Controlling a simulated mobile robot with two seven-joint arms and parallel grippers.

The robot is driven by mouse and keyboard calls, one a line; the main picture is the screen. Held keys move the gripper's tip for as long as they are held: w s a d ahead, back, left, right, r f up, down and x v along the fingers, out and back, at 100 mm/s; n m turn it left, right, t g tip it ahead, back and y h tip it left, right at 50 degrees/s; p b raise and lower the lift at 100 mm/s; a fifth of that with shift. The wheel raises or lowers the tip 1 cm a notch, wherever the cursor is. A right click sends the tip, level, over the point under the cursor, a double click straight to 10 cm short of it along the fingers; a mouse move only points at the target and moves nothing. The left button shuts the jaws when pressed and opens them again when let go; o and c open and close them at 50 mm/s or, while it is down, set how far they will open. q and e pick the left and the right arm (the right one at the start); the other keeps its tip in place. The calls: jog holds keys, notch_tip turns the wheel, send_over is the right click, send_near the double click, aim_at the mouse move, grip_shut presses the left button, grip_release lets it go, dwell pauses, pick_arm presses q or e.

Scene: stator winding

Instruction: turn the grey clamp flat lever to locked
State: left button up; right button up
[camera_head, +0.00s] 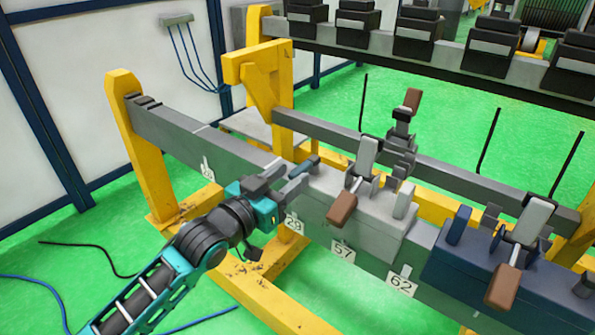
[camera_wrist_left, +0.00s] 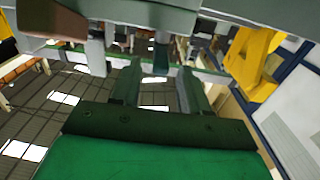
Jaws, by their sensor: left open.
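The grey clamp (camera_head: 355,215) sits on the grey rail in the middle of the head view, with a tilted grey arm and a brown handle (camera_head: 342,208). A short dark flat lever (camera_head: 306,162) sticks out from the clamp's left end. My left gripper (camera_head: 296,175) reaches in from the left and is open, its fingertips close to this lever. In the left wrist view the lever (camera_wrist_left: 161,60) shows between the two spread fingers (camera_wrist_left: 160,88). I cannot tell whether either finger touches it. My right gripper is not in view.
A blue clamp (camera_head: 490,270) with a similar brown handle stands to the right on the same rail. Number tags (camera_head: 342,252) hang along the rail's front. Yellow posts (camera_head: 145,145) and a second rail (camera_head: 440,175) stand around and behind. The green floor at front left holds loose cables.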

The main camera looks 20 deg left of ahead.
aim_at(304, 167)
pick_arm(q)
jog(key=shift+x, duration=1.7)
jog(key=shift+c, duration=0.3)
grip_shut()
